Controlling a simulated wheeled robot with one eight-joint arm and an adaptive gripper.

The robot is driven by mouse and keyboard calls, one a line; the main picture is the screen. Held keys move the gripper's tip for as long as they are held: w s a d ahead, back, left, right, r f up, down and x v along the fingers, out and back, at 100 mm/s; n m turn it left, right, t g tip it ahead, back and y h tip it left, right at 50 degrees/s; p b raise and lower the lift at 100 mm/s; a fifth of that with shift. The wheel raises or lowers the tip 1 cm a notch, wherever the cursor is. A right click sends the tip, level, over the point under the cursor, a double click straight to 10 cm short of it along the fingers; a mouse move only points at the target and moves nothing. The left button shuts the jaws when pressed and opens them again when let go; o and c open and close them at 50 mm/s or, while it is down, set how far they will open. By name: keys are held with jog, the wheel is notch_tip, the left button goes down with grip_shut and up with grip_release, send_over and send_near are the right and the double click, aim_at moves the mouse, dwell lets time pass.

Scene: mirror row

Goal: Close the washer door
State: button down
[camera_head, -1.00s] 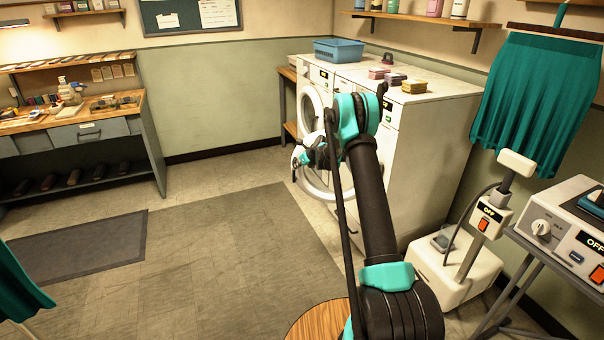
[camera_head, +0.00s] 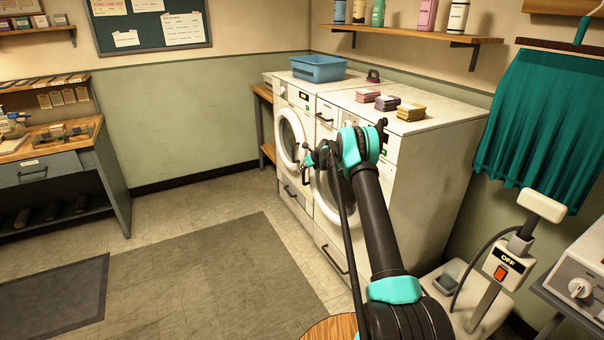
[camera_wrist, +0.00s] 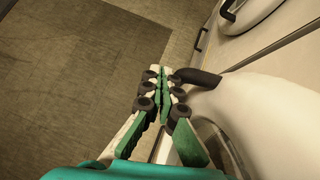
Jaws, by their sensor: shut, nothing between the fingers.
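Two white washers stand side by side against the wall. The left washer (camera_head: 293,110) has a round door (camera_head: 287,140) lying against its front. The right washer's round door (camera_head: 323,205) is partly hidden behind my arm; it looks close to the front, but I cannot tell whether it is fully shut. In the wrist view this white door (camera_wrist: 245,105) fills the right side, with a black handle (camera_wrist: 198,77) at its edge. My gripper (camera_wrist: 162,72) has its green fingers together and empty, just left of the handle. It also shows in the head view (camera_head: 306,160), in front of the washers.
A blue basket (camera_head: 318,69) and several small stacked boxes (camera_head: 410,112) sit on the washers. A workbench (camera_head: 55,160) stands at the left. A white device with an OFF switch (camera_head: 507,263) stands at the lower right. The floor (camera_head: 200,225) before the washers is clear.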

jog(key=w+d+m+h, duration=0.1)
jog(key=w+d, duration=0.3)
jog(key=d, duration=0.1)
jog(key=shift+m+t, duration=0.3)
jog(key=shift+w, duration=0.1)
